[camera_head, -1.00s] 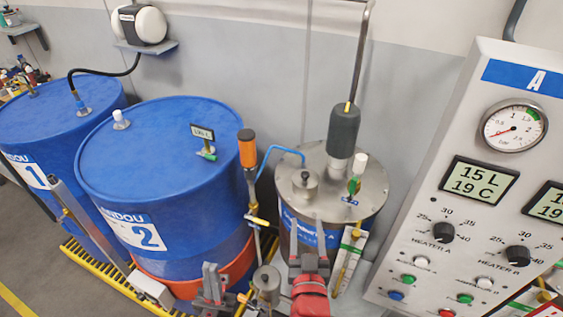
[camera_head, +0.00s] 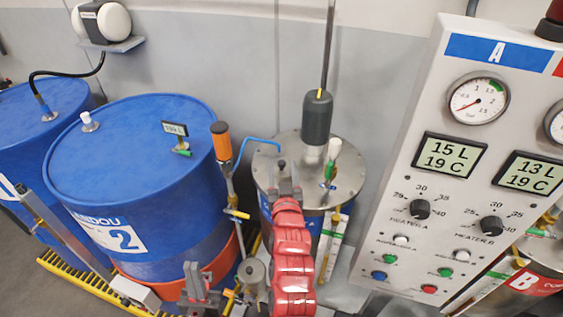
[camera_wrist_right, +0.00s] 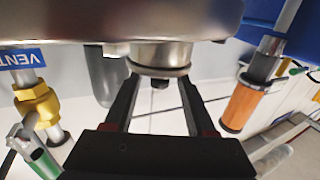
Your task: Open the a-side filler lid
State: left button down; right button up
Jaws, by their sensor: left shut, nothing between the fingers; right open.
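The a-side tank's steel top (camera_head: 345,176) is in the middle of the head view. Its small filler lid has a dark knob (camera_head: 282,163), mostly hidden by my right gripper (camera_head: 285,186). In the right wrist view, which looks inverted, the round steel filler lid (camera_wrist_right: 160,55) sits on the tank top with its small knob (camera_wrist_right: 160,84). My open right gripper (camera_wrist_right: 158,92) has one finger on each side of the knob; I cannot tell whether they touch it. My left gripper (camera_head: 197,284) is shut and empty, low in front of the orange-banded drum.
A dark grey motor (camera_head: 317,118) and a green-handled valve (camera_head: 330,172) stand on the tank top. Blue drums (camera_head: 125,160) stand further left. The control panel (camera_head: 395,165) is close on the right.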

jog(key=shift+w+a, duration=0.1)
jog(key=shift+w, duration=0.8)
grip_shut()
dwell(0.9)
